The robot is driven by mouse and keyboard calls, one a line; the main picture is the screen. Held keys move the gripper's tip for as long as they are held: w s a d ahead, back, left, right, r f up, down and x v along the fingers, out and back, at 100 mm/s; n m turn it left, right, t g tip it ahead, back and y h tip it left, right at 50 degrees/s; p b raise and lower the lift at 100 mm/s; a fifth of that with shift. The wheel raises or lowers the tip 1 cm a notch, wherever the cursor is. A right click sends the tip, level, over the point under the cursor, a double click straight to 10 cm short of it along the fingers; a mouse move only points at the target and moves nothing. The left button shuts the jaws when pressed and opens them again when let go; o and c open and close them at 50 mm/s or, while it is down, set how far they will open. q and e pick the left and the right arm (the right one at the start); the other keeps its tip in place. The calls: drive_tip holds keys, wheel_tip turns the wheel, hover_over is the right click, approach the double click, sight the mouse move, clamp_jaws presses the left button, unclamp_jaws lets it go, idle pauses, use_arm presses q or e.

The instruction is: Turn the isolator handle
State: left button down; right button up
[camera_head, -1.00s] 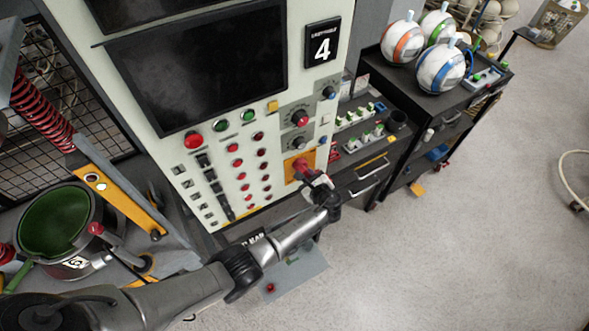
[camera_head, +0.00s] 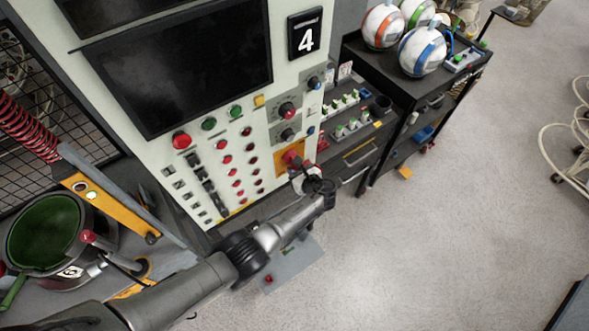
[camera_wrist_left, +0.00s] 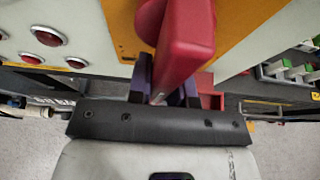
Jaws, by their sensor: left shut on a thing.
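The red isolator handle (camera_head: 291,157) sits on a yellow plate at the lower right of the pale control panel (camera_head: 213,140). In the left wrist view the handle (camera_wrist_left: 186,45) is large and stands out from the yellow plate (camera_wrist_left: 232,45). My left gripper (camera_head: 302,173) is at the handle, its arm reaching in from the lower left. In the left wrist view the dark fingers of this gripper (camera_wrist_left: 166,88) are on either side of the handle's lower end, shut on it. The wrist partly hides the handle's lower part in the head view. My right gripper is not in view.
Red, green and black controls cover the panel below a dark screen (camera_head: 180,70). A dark cart (camera_head: 385,95) with several striped balls stands to the right. A green-filled pot (camera_head: 45,235) and a red spring (camera_head: 25,125) are at the left. The floor at right is mostly clear.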

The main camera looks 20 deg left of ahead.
use_arm(q)
drive_tip(key=c, duration=1.1)
unclamp_jaws()
drive_tip(key=shift+o, duration=0.3)
drive_tip(key=shift+s+d+r, duration=0.2)
drive_tip(key=shift+s+d, duration=0.05)
drive_tip(key=shift+d, duration=0.15)
drive_tip(key=v, duration=1.3)
drive_tip(key=shift+p, duration=0.45)
drive_tip(key=shift+a, duration=0.1)
